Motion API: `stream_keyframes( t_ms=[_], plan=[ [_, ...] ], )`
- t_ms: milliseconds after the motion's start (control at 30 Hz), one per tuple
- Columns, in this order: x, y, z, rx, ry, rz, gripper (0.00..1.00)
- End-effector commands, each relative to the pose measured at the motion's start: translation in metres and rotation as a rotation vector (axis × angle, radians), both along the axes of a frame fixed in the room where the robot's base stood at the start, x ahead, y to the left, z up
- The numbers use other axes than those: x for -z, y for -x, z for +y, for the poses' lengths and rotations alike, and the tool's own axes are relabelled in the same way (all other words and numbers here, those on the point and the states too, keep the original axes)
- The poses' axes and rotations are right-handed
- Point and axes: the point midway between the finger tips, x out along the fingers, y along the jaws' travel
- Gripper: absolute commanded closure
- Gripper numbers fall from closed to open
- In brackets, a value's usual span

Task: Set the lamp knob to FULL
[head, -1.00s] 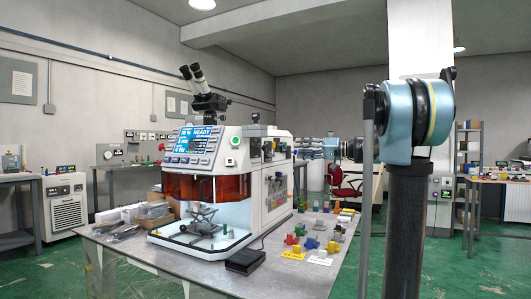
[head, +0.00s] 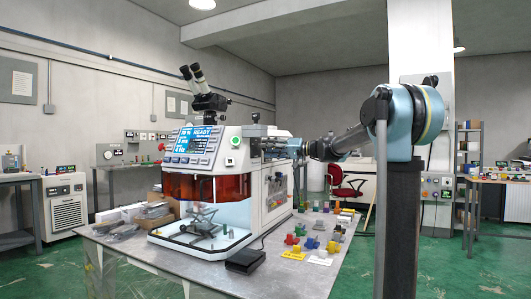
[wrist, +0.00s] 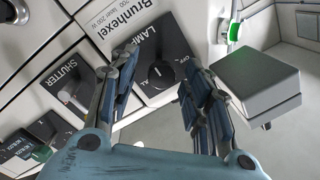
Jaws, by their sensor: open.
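The lamp knob (wrist: 163,73) is a dark knob on a black plate marked LAMP on the machine's panel in the wrist view. Its pointer's setting is not clear, and the plate's lettering is partly covered. My gripper (wrist: 160,62) is open in front of the plate, one finger to each side of the knob. I cannot tell whether either finger touches it. In the head view, my gripper (head: 268,149) is at the right side of the white machine (head: 236,165), and the knob is hidden there.
The shutter knob (wrist: 70,92) is left of the lamp plate, with more controls below it. A grey box (wrist: 258,82) and a green-lit button (wrist: 234,31) are at the right. In the head view, several coloured parts lie on the table (head: 215,268) beside a black pedal (head: 245,261).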

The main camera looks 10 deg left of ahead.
Motion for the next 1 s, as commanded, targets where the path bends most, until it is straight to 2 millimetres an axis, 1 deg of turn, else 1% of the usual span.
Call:
stream_keyframes(
  t_ms=[33,100,200,533,567,600,667,700,733,767,1000],
  plan=[
    [0.000,-0.001,0.006,-0.002,-0.001,0.000,0.56],
    [0.000,-0.003,0.012,-0.003,0.000,0.000,0.56],
    [0.000,-0.005,0.018,0.000,0.000,0.000,0.56],
    [0.000,-0.005,0.020,0.000,0.000,0.000,0.56],
    [0.000,-0.005,0.020,0.000,0.000,0.000,0.60],
    [0.000,-0.005,0.020,0.000,0.000,0.000,0.69],
    [0.000,-0.005,0.020,0.000,0.000,0.000,0.83],
    [0.000,-0.005,0.020,0.000,0.000,0.000,0.92],
    [0.000,-0.005,0.020,0.000,0.000,0.000,0.99],
    [0.000,-0.005,0.020,0.000,0.000,0.000,1.00],
    [0.001,-0.006,0.020,0.001,-0.001,0.008,1.00]
  ],
)
